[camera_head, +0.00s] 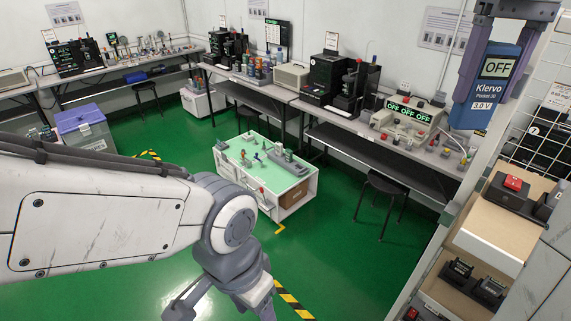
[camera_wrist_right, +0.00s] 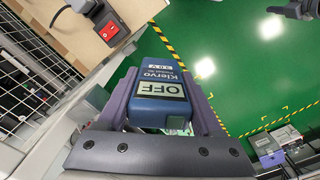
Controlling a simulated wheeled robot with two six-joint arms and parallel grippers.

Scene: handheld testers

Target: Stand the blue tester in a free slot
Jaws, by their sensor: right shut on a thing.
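The blue tester (camera_head: 486,92) hangs upright at the upper right of the head view. Its screen reads OFF, with "Klervo" and "3.0 V" below. My right gripper (camera_head: 492,62) is shut on it, one purple finger on each side. In the right wrist view the tester (camera_wrist_right: 160,85) sits between the fingers, clear of the shelf. Black holders (camera_head: 456,271) (camera_head: 489,290) stand on the lower right shelf; whether their slots are empty is hard to tell.
A black box with a red switch (camera_head: 513,183) sits on the shelf unit (camera_head: 490,232) at right, and shows in the right wrist view (camera_wrist_right: 108,30). A wire grid (camera_head: 540,125) rises behind it. A white workbench (camera_head: 262,170) stands mid-room on open green floor.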

